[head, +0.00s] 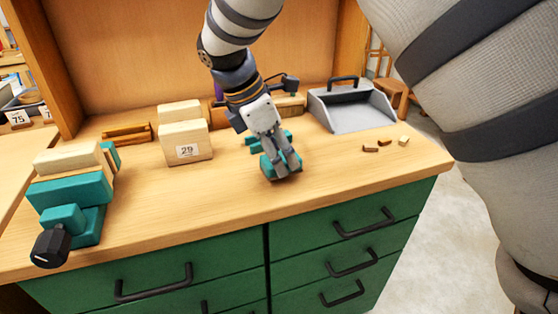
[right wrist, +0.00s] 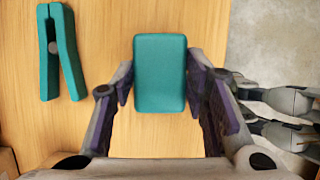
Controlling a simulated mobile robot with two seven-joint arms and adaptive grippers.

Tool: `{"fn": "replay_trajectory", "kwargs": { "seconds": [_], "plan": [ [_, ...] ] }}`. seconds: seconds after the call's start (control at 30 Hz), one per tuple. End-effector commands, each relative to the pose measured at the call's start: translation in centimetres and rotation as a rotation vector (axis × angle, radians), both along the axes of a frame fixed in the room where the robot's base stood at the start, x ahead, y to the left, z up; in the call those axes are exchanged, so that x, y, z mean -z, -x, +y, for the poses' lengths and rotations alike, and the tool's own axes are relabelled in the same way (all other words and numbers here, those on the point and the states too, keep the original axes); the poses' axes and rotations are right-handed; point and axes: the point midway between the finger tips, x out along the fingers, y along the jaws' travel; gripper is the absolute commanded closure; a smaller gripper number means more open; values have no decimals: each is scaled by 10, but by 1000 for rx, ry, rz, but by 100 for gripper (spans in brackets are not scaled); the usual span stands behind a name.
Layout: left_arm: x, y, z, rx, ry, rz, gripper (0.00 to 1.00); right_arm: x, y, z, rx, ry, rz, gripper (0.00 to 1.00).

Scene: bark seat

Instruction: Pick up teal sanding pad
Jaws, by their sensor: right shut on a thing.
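The teal sanding pad (right wrist: 160,73) is a rounded block between the two fingers of my right gripper (right wrist: 160,90) in the right wrist view. In the head view the right gripper (head: 281,168) points down at the middle of the bench, shut on the pad (head: 268,170). Its fingers partly hide the pad there. I cannot tell whether the pad touches the bench top or hangs just above it.
A teal clip (right wrist: 58,50) lies beside the pad. A teal vise (head: 70,200) with a wooden block stands left, blocks labelled 29 (head: 186,145) behind. A grey dustpan (head: 350,108) and small wood scraps (head: 385,143) are right. The bench's front centre is clear.

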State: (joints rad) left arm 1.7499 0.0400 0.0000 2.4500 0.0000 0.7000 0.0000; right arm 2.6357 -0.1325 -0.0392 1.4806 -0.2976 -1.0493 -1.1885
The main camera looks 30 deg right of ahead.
Motion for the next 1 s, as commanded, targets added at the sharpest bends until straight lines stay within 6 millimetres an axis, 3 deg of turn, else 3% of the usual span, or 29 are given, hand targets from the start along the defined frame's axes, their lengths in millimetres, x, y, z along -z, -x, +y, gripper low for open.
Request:
{"fn": "replay_trajectory", "kwargs": {
  "seconds": [0.07,0.3,0.5,0.7,1.0],
  "plan": [
    [-3,-3,0,0,0,-12,45,-21,2,1,-1,-2,-9,88],
    [-25,-27,0,0,0,-102,45,-90,58,25,-3,2,-21,88],
    [-22,-24,0,0,1,-90,45,-104,114,52,-7,-9,9,88],
    [-20,-21,0,0,0,-78,45,-104,127,58,-8,-8,38,88],
    [-19,-20,0,0,0,-75,45,-113,128,58,-1,1,-3,88]
  ]
}}
